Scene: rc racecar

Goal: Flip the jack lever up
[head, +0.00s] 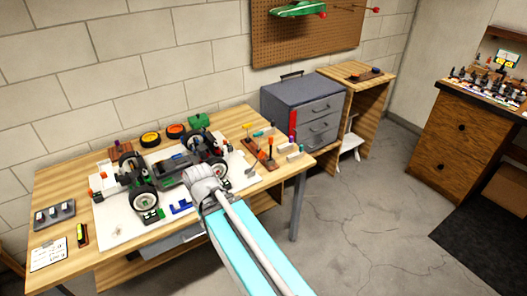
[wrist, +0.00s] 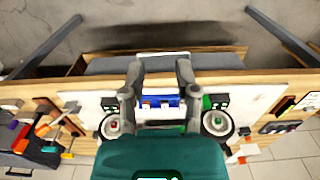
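The blue jack (head: 181,207) lies on the white mat at the near side of the RC car (head: 172,178). In the wrist view the blue jack (wrist: 160,101) shows between my fingers, with a green-and-black block on each side. I cannot make out its lever or the lever's angle. My gripper (wrist: 160,68) is open, its two grey fingers spread apart with nothing visibly held. In the head view my gripper (head: 203,183) is over the car's near side, right of the jack, and hides part of the car. Whether a finger touches anything is unclear.
The car's wheels (wrist: 217,122) flank my gripper. The wooden workbench (head: 60,188) also bears a tool rack (head: 265,158), a grey tray (head: 54,215) and a green box (head: 199,121). A grey drawer cabinet (head: 300,105) stands behind right. Open floor (head: 370,210) lies to the right.

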